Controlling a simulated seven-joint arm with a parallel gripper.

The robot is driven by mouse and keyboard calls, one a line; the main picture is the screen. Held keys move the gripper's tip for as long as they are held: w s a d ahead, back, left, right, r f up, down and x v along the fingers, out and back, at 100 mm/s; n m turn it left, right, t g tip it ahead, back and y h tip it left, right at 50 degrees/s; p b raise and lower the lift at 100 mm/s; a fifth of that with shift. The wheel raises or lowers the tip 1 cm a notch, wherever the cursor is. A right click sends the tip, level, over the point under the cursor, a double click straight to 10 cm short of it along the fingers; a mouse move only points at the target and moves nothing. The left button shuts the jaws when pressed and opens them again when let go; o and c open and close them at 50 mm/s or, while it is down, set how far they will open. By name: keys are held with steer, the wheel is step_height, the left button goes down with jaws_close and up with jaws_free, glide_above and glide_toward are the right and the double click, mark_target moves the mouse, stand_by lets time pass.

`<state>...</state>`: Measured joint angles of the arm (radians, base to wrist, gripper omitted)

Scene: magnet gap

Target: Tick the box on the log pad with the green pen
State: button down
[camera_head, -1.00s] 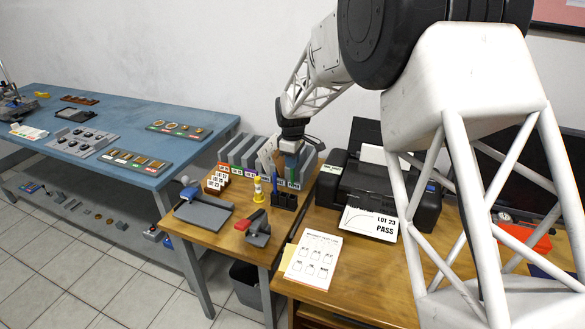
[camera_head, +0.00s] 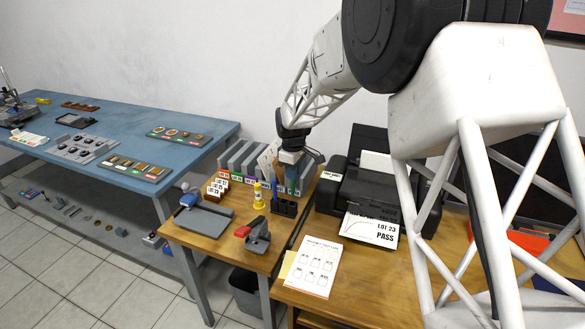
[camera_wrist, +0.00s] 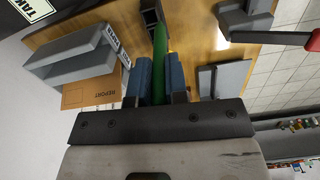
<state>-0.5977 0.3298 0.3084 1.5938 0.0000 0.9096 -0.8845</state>
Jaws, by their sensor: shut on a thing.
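The log pad (camera_head: 313,267), a white sheet with rows of printed boxes, lies flat near the front edge of the wooden desk. My gripper (camera_head: 291,172) is at the back of the desk, behind and above the black pen holder (camera_head: 284,207) and well away from the pad. In the wrist view, my gripper's blue fingers (camera_wrist: 159,82) are shut on the green pen (camera_wrist: 159,48). The pen points away from the wrist, towards the pen holder (camera_wrist: 151,18). I cannot tell whether its far end is clear of the holder. The pen is hardly visible in the head view.
Grey binders (camera_head: 238,160) stand beside my gripper. A yellow bottle (camera_head: 258,196), a red-and-grey tool (camera_head: 256,237) and a grey tray (camera_head: 202,220) stand to the left. A black printer (camera_head: 375,190) with a printed sheet (camera_head: 371,229) is to the right. A brown report envelope (camera_wrist: 92,92) shows in the wrist view.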

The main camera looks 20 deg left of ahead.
steer(key=s+d+f+m, duration=0.1)
steer(key=s+d+m, duration=0.3)
steer(key=s, duration=0.4)
steer(key=s+d+f+m, duration=0.2)
steer(key=s+d+m, duration=0.2)
steer(key=s, duration=0.5)
steer(key=shift+s+d+f, duration=0.15)
steer(key=shift+d, duration=0.55)
steer(key=shift+f, duration=0.25)
steer(key=shift+f, duration=2.3)
steer(key=shift+f, duration=0.45)
steer(key=shift+w+d+r, duration=0.1)
steer(key=shift+w+d, duration=0.25)
steer(key=shift+d, duration=0.05)
stand_by(2.1)
